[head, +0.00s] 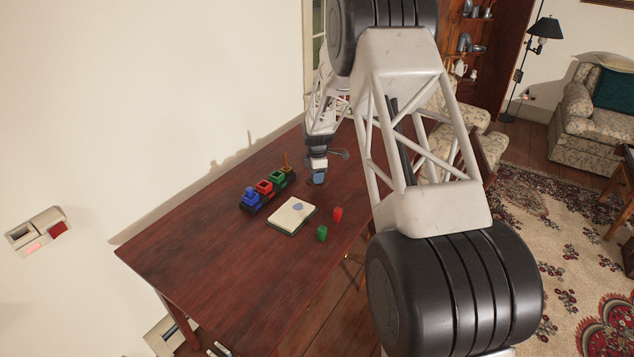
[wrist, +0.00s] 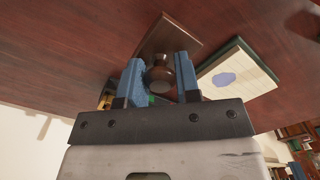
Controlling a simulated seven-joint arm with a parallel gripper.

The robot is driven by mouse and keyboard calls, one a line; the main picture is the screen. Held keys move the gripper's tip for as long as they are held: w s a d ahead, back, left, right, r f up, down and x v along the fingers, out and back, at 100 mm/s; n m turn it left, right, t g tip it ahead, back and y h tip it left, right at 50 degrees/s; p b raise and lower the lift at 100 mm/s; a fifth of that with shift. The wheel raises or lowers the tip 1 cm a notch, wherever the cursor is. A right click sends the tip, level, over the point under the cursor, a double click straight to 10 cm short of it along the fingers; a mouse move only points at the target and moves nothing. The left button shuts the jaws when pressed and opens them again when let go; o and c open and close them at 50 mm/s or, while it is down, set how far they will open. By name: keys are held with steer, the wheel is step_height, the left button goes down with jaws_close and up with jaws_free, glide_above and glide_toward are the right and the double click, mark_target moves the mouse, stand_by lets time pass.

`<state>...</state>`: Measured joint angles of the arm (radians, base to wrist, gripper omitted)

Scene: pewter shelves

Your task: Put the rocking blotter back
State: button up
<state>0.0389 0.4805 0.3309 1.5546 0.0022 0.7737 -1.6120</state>
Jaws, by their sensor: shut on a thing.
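My gripper (head: 318,180) is low over the far part of the wooden table. In the wrist view its two blue fingers (wrist: 160,75) are on either side of the brown rounded knob (wrist: 160,73) of what looks like the rocking blotter. The blotter's flat wooden body (wrist: 172,37) shows beyond the fingers. In the head view the gripper mostly hides the blotter. I cannot tell whether the blotter touches the table.
The table's (head: 205,265) near part is clear.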

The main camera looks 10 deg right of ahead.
steer(key=shift+f, duration=1.45)
steer(key=shift+f, duration=0.15)
steer(key=o, duration=0.8)
steer(key=shift+o, duration=0.2)
step_height(320, 180, up, 12)
steer(key=shift+f, duration=0.25)
steer(key=shift+r, duration=0.4)
